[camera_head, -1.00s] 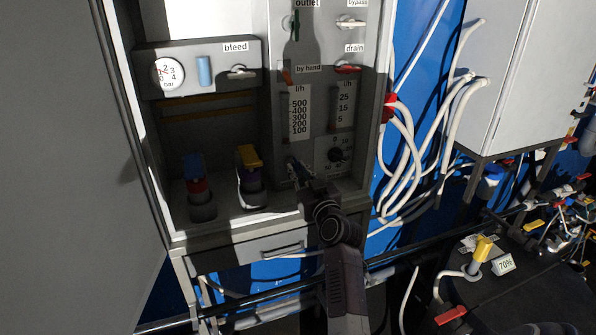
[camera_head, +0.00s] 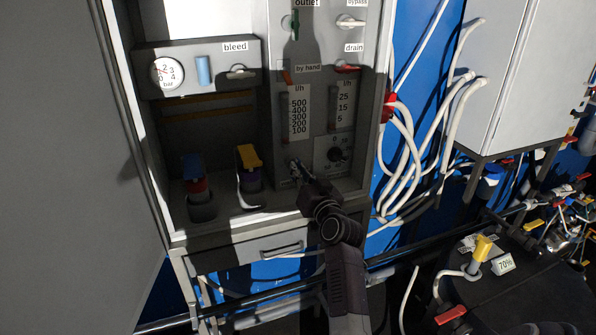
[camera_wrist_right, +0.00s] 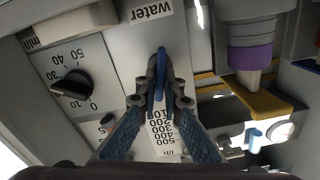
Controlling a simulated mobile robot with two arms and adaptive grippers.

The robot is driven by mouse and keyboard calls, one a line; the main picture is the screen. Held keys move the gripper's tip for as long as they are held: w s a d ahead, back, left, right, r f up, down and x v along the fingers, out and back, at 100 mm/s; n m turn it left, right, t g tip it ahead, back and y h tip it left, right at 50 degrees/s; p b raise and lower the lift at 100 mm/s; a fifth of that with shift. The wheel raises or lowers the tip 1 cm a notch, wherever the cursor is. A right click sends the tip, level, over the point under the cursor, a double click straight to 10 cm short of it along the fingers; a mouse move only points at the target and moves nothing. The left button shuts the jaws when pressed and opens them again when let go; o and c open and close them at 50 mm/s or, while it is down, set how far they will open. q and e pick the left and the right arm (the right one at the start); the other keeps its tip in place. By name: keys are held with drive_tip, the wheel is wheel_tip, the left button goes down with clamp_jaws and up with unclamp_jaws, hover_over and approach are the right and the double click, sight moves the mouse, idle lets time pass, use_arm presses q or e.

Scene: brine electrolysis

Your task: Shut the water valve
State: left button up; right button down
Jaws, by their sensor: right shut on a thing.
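The water valve has a blue lever (camera_wrist_right: 160,62), which shows in the right wrist view just under the "water" label (camera_wrist_right: 151,11). The lever runs nearly up and down in that picture, in line with the flow scale. My right gripper (camera_wrist_right: 160,82) is shut on this lever, with a fingertip on each side of it. In the head view my right gripper (camera_head: 297,172) is at the lower part of the grey panel, below the l/h scale, and it hides most of the valve. My left gripper is not in view.
A black knob (camera_wrist_right: 71,83) with a number scale is beside the gripper. A yellow-topped part (camera_head: 249,157) and a blue-topped one (camera_head: 193,166) stand in the cabinet left of my arm. White hoses (camera_head: 403,160) hang to the right.

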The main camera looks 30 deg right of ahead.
drive_tip(key=shift+d+f+m, duration=0.1)
drive_tip(key=shift+f+m, duration=0.05)
drive_tip(key=shift+m, duration=2.3)
drive_tip(key=shift+d+f+m, duration=0.1)
drive_tip(key=shift+m, duration=2.4)
drive_tip(key=shift+f+m, duration=0.15)
drive_tip(key=shift+m, duration=2.3)
drive_tip(key=c, duration=2.1)
unclamp_jaws()
drive_tip(key=shift+r, duration=0.1)
